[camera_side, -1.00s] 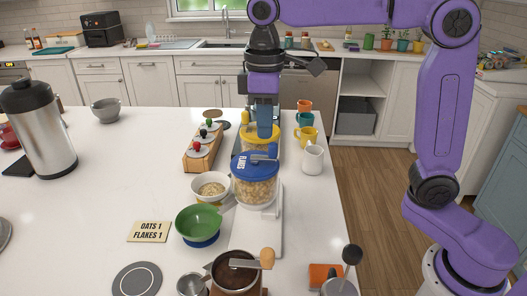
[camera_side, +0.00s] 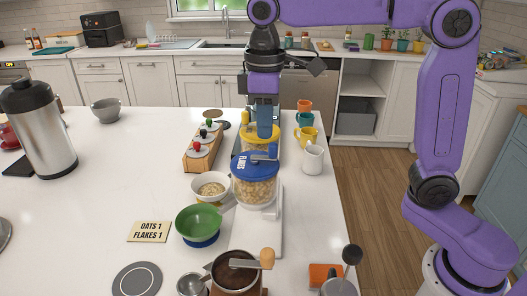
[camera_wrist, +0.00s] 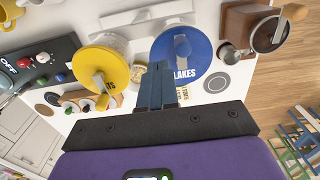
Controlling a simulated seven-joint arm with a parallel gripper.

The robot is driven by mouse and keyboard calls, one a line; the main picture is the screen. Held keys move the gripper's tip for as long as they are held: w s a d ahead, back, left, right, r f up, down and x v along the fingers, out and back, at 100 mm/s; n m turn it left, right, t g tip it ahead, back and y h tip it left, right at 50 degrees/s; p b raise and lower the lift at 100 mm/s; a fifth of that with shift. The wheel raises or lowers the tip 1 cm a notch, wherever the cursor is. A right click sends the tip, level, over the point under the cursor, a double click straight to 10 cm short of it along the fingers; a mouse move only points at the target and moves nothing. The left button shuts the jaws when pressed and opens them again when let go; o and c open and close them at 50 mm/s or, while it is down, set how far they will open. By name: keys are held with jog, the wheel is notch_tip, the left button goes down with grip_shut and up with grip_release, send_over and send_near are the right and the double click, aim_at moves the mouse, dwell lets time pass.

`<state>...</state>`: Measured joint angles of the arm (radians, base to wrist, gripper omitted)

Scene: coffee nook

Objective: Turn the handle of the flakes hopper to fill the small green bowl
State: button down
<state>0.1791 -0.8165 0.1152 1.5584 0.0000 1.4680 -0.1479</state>
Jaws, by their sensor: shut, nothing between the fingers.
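The flakes hopper (camera_side: 255,187) is a clear tub of flakes under a blue lid marked FLAKES, on a white stand. Its grey handle (camera_side: 266,158) lies across the lid; the lid (camera_wrist: 196,62) and handle (camera_wrist: 182,46) also show in the wrist view. The small green bowl (camera_side: 199,221) stands left of the hopper, on a blue base; its visible inside looks empty. My gripper (camera_side: 264,133) points down, shut and empty, above the yellow lid behind the flakes hopper. In the wrist view its fingertips (camera_wrist: 157,68) appear between the two lids, apart from the blue lid's handle.
A yellow-lidded hopper (camera_side: 246,139) stands behind. A white bowl (camera_side: 211,191) with food in it sits left of the flakes hopper. A grinder (camera_side: 237,275) is in front, mugs (camera_side: 313,159) to the right. A card (camera_side: 149,232) reads OATS 1, FLAKES 1. The left counter is mostly clear.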

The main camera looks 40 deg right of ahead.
jog(key=shift+f, duration=0.15)
jog(key=shift+f, duration=1.6)
